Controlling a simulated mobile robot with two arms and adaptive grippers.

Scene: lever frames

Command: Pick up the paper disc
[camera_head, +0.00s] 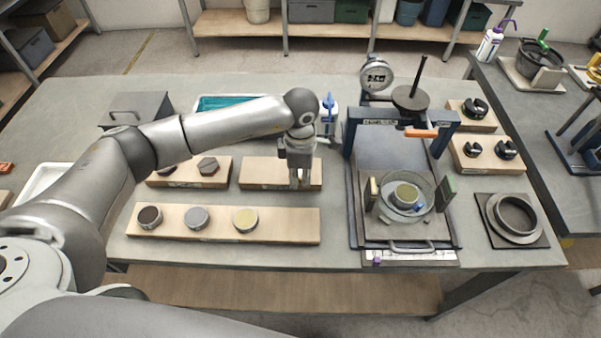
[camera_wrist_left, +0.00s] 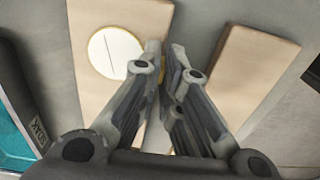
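A flat round white disc with a thin yellowish rim and a dark line across it, seemingly the paper disc (camera_wrist_left: 115,53), lies on a pale wooden board (camera_wrist_left: 88,105) in the left wrist view. My left gripper (camera_head: 300,187) points down over the right part of this board (camera_head: 258,175) in the head view, where I cannot make the disc out. In the left wrist view my left fingertips (camera_wrist_left: 166,50) are close together, just right of the disc. A thin yellowish edge shows between them; I cannot tell whether they hold it. My right gripper is not in view.
A front board (camera_head: 285,225) carries a brown, a grey and a cream disc (camera_head: 245,220). A blue-framed press (camera_head: 352,200) with a glass dish stands to the right. A teal tray (camera_head: 225,103) and a blue-tipped bottle (camera_head: 327,120) stand behind.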

